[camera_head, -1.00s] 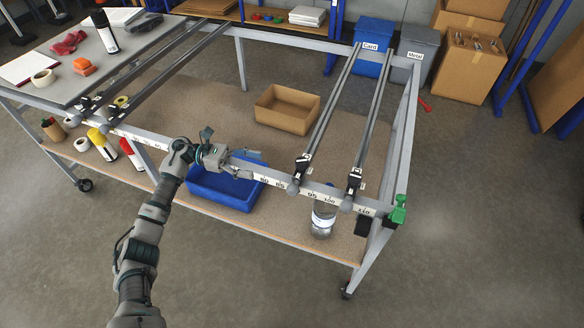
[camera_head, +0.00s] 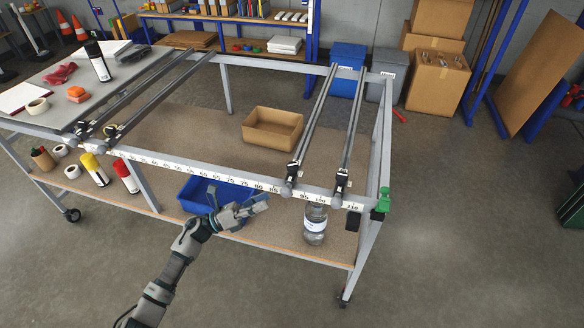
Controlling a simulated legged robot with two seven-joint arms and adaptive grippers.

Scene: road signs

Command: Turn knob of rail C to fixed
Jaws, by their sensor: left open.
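Several dark rails run across the metal frame of the cart, two at the left and two at the right. The inner right rail (camera_head: 316,120) ends at the front in a black clamp with a grey knob (camera_head: 287,190). The outer right rail (camera_head: 353,125) ends in a similar clamp and knob (camera_head: 336,200). I cannot read any letter that tells which is rail C. My left gripper (camera_head: 262,202) is open and empty, in front of the numbered front bar (camera_head: 200,173), a little left of the inner right knob and apart from it. My right gripper is not in view.
A blue bin (camera_head: 196,194), a cardboard box (camera_head: 272,129) and a clear bottle (camera_head: 315,225) stand on the lower shelf. A green clamp (camera_head: 383,200) sits at the front right corner.

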